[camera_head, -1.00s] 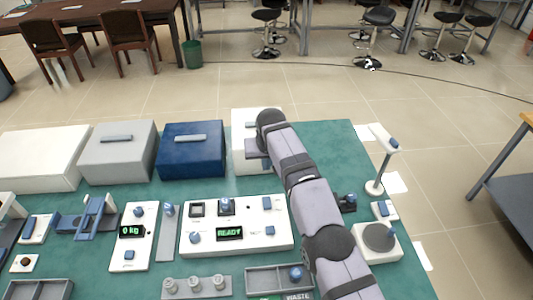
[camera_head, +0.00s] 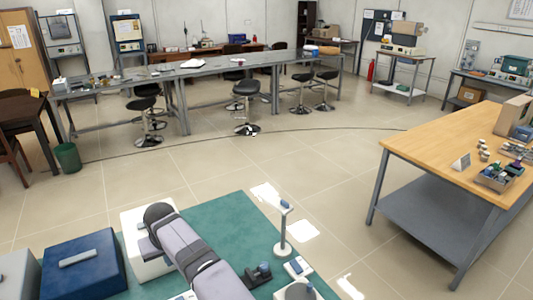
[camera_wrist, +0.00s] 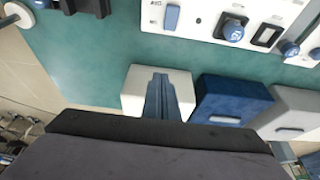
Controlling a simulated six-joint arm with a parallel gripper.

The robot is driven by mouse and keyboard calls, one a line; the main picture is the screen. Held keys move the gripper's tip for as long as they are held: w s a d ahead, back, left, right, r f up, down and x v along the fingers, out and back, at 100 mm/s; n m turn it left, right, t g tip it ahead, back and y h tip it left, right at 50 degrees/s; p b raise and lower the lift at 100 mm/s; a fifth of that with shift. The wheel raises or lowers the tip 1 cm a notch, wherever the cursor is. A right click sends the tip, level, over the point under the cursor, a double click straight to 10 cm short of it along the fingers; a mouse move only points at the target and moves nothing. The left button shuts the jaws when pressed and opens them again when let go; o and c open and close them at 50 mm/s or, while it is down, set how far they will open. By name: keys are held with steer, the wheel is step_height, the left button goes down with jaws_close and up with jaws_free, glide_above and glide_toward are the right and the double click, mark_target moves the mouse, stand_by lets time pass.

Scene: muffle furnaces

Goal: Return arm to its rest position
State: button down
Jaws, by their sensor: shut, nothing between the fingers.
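My arm reaches over the green-topped bench (camera_head: 222,222) in the head view. Its wrist end is above a white box (camera_head: 134,226), and the arm hides part of that box. In the wrist view my gripper (camera_wrist: 163,82) shows as two blue-grey fingers shut together, with nothing between them. The fingers overlap the white box (camera_wrist: 137,84) in that view; I cannot tell their height above it.
A blue box (camera_head: 82,272) stands beside the white box. A white stand (camera_head: 282,232) and small devices are right of my arm. A control panel (camera_wrist: 205,18) shows in the wrist view. A wooden-topped table (camera_head: 430,150) is at right, with open floor between.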

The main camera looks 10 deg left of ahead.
steer(key=w+d+r+m+h, duration=0.1)
steer(key=w+d+r, duration=0.2)
steer(key=w+d, duration=0.5)
steer(key=s+d+r+m+g+h, duration=0.15)
steer(key=d+m, duration=0.25)
steer(key=d, duration=2.2)
steer(key=s+d+m, duration=0.2)
steer(key=s+d, duration=0.8)
steer(key=d, duration=0.4)
steer(key=s+d+f+m, duration=0.1)
steer(key=s+d+f, duration=0.1)
steer(key=s+d, duration=0.2)
steer(key=s+d+f+g, duration=0.1)
steer(key=s+d, duration=0.3)
steer(key=s, duration=0.7)
steer(key=shift+f+m, duration=0.4)
steer(key=shift+f, duration=0.1)
